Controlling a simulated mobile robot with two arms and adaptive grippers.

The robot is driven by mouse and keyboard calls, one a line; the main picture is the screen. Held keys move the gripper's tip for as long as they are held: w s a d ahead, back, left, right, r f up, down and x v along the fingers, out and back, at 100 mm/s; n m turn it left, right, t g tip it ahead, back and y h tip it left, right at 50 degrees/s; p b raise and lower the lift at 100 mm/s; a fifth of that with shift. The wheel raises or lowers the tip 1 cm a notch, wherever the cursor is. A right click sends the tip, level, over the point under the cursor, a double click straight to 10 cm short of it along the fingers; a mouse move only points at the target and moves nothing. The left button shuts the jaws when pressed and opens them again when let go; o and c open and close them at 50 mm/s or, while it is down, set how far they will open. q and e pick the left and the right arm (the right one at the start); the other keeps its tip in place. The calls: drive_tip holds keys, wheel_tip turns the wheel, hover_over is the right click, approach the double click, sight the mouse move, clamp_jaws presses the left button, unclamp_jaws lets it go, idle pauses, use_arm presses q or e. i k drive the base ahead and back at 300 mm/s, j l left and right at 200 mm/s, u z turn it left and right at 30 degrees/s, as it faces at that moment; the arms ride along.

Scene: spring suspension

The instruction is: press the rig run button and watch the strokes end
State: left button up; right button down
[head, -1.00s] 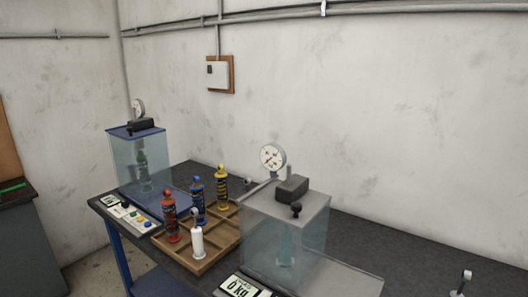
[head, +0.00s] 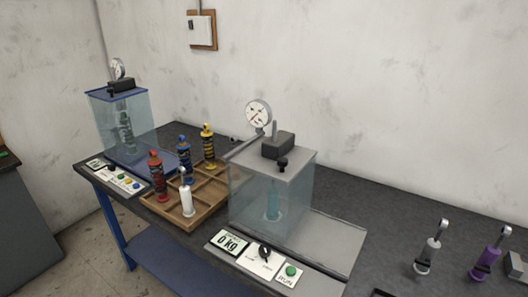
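A grey-topped rig with clear walls (head: 300,200) stands on the bench, with a teal part (head: 273,202) inside. On its front panel are a display (head: 229,242) reading 0 kg, a black knob (head: 265,251) and a green button (head: 291,270) above the word RUN. A round dial gauge (head: 258,114) rises behind the rig. A second rig with a blue top (head: 120,94) stands at the far left. Its panel (head: 122,181) has several coloured buttons and a small display. Neither gripper is in view.
A wooden tray (head: 213,210) between the rigs holds red (head: 157,175), blue (head: 185,160), yellow (head: 208,146) and white (head: 187,198) shock absorbers. Grey (head: 429,252) and purple (head: 489,256) ones stand on the right. Dark bench top (head: 375,215) is clear behind the grey plate.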

sight(290, 272)
drive_tip(key=i+j+z, duration=0.1)
drive_tip(key=z, duration=0.7)
drive_tip(key=i+j+z, duration=0.1)
drive_tip(key=j+z, duration=0.35)
drive_tip(key=j, duration=0.15)
drive_tip(key=j+z, duration=0.45)
drive_tip(key=j, duration=0.15)
drive_tip(key=j+z, duration=0.1)
drive_tip(key=j, duration=0.7)
drive_tip(key=k+j, duration=0.15)
drive_tip(key=j, duration=0.6)
drive_tip(key=z, duration=0.05)
